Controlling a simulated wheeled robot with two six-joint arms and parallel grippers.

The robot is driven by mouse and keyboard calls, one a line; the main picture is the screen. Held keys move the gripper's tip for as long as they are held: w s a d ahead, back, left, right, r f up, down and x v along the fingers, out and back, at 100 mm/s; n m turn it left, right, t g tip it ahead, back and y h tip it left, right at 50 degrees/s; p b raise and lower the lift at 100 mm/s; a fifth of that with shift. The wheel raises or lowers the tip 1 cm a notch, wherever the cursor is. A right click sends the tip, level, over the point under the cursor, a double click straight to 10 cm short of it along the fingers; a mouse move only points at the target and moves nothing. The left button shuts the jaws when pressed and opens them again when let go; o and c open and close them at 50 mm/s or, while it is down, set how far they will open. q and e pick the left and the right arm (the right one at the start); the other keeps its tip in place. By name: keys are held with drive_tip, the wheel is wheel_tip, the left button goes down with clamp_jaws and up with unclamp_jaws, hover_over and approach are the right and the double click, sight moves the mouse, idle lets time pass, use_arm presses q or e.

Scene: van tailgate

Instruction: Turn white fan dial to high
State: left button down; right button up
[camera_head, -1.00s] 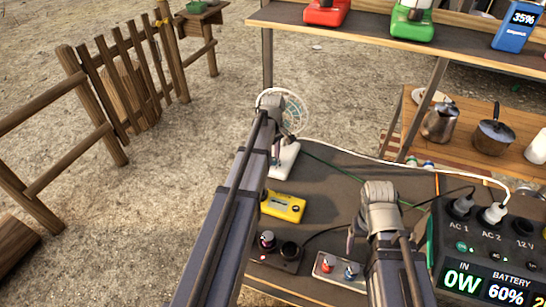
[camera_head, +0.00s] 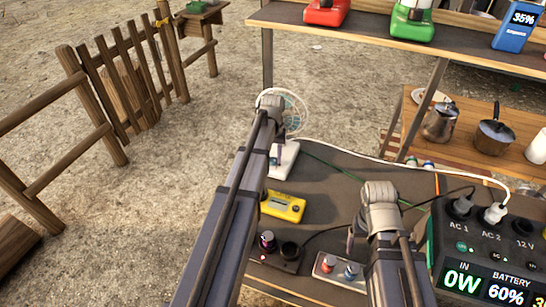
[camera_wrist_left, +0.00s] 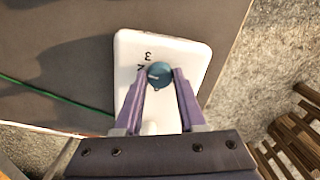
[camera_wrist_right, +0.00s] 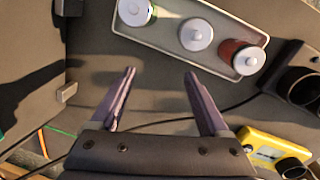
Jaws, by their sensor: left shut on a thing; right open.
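The white fan's round guard (camera_head: 290,112) shows at the far end of the table in the head view, partly behind my left arm. Its white base (camera_head: 284,160) lies on the table; the left wrist view shows the base (camera_wrist_left: 192,58) with a blue-grey dial (camera_wrist_left: 160,75) and dark marks, a "3" among them. My left gripper (camera_wrist_left: 160,78) is shut on the dial, a finger on each side. The dial's pointer is hard to read.
A yellow device (camera_head: 283,206) sits nearer than the fan. The power station (camera_head: 490,255) stands right. A green cord (camera_head: 335,172) crosses the table.

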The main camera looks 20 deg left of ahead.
sight(273, 159)
use_arm(q)
drive_tip(key=m, duration=0.3)
drive_tip(key=shift+m, duration=2.2)
drive_tip(key=c, duration=0.5)
unclamp_jaws()
drive_tip(key=shift+r, duration=0.15)
use_arm(e)
drive_tip(key=shift+r, duration=0.15)
use_arm(q)
wheel_tip(273, 159, up, 8)
drive_tip(key=p, duration=0.8)
drive_tip(key=shift+f, duration=0.2)
use_arm(e)
wheel_tip(273, 159, up, 8)
drive_tip(key=shift+f, duration=0.25)
